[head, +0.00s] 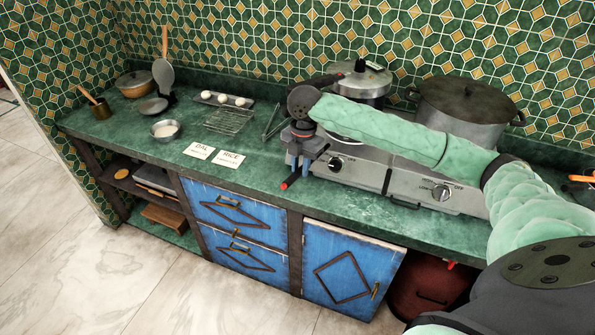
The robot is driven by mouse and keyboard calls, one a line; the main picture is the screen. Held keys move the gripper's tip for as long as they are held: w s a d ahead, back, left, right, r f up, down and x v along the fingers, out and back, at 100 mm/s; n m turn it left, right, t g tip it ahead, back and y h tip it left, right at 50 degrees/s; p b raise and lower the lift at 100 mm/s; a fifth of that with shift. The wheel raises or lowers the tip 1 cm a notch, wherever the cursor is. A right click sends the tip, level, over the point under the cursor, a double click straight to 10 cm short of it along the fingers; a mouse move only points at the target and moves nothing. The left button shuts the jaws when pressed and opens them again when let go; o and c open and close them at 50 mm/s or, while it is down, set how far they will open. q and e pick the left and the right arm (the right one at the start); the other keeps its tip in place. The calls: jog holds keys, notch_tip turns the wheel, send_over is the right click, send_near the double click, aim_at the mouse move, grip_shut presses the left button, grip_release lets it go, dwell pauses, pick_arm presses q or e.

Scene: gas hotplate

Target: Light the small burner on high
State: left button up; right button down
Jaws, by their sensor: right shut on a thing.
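The silver gas hotplate (376,168) stands on the green counter, with a dark knob (335,164) at the left of its front and another knob (441,192) at the right. My right arm crosses over the hotplate. My right gripper (302,160) points down by the hotplate's front left corner, left of the left knob. It is shut on a thin dark stick-like tool (293,180) with a red end, tilted down to the left over the counter's front. The left burner is mostly hidden by my arm. I cannot tell which burner is small. My left gripper is out of view.
A big dark pot (468,104) stands at the hotplate's right side; a pressure cooker (363,82) is at the back. Two labels, DAL (199,151) and RICE (230,159), a wire rack (229,120) and a steel bowl (166,130) lie left. Clear counter lies along the front.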

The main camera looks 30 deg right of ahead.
jog(key=shift+w+d, duration=0.15)
jog(key=shift+d, duration=0.15)
jog(key=shift+w+d+p, duration=0.2)
jog(key=shift+w+d, duration=0.1)
jog(key=shift+d, duration=0.25)
jog(key=shift+w+d+p, duration=0.15)
jog(key=shift+w+d, duration=0.15)
jog(key=shift+d, duration=0.25)
jog(key=w+d, duration=0.1)
jog(key=d, duration=0.1)
jog(key=w+d, duration=0.1)
jog(key=d, duration=0.1)
jog(key=w+d+p, duration=0.1)
jog(key=d, duration=0.1)
jog(key=shift+w+d+f, duration=0.25)
jog(key=shift+w+d, duration=0.3)
jog(key=shift+d, duration=0.05)
jog(key=shift+w+d, duration=0.1)
jog(key=shift+d, duration=0.15)
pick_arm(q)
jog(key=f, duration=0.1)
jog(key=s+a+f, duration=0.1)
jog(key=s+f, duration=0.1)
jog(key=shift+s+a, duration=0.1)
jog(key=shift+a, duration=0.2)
pick_arm(e)
jog(key=shift+w+d, duration=0.1)
jog(key=shift+d, duration=0.05)
